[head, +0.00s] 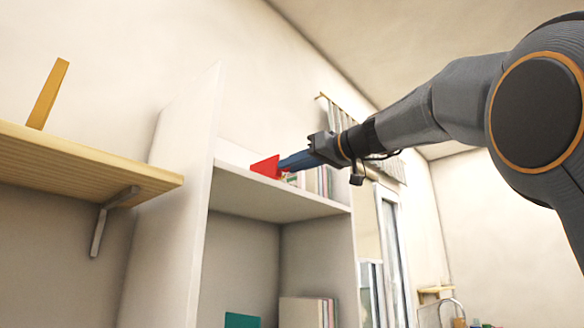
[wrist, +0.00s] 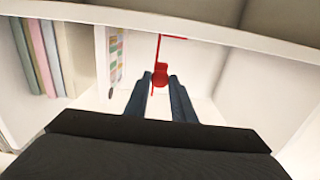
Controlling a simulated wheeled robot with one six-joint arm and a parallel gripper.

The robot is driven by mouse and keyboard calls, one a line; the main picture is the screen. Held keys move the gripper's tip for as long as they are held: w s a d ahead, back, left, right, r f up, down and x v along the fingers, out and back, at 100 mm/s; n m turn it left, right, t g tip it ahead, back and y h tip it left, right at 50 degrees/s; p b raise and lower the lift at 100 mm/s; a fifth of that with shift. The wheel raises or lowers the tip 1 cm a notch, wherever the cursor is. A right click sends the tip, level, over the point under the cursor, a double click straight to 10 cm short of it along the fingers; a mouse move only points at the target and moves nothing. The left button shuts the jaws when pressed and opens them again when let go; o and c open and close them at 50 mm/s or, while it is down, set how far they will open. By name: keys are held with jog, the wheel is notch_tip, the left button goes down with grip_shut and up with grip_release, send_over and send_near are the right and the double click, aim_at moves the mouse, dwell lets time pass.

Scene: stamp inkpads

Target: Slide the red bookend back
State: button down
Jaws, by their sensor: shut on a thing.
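The red bookend (head: 266,167) stands on the upper shelf of the white bookcase (head: 262,189). In the wrist view the red bookend (wrist: 160,72) shows as a thin upright plate with a rounded part between my fingers. My gripper (head: 290,163) reaches over the shelf from the right. In the wrist view my gripper (wrist: 161,82) has its two blue fingers on either side of the bookend's rounded part, shut on it. The bookend's base is partly hidden in the head view.
Upright books (head: 318,181) stand right of my gripper on the same shelf; pastel books (wrist: 38,55) show at left in the wrist view. A wooden wall shelf (head: 90,158) is at left. A teal item (head: 242,320) sits on the lower shelf.

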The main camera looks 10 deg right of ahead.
jog(key=c, duration=1.5)
grip_release()
jog(key=shift+b+v, duration=1.45)
jog(key=shift+v, duration=2.45)
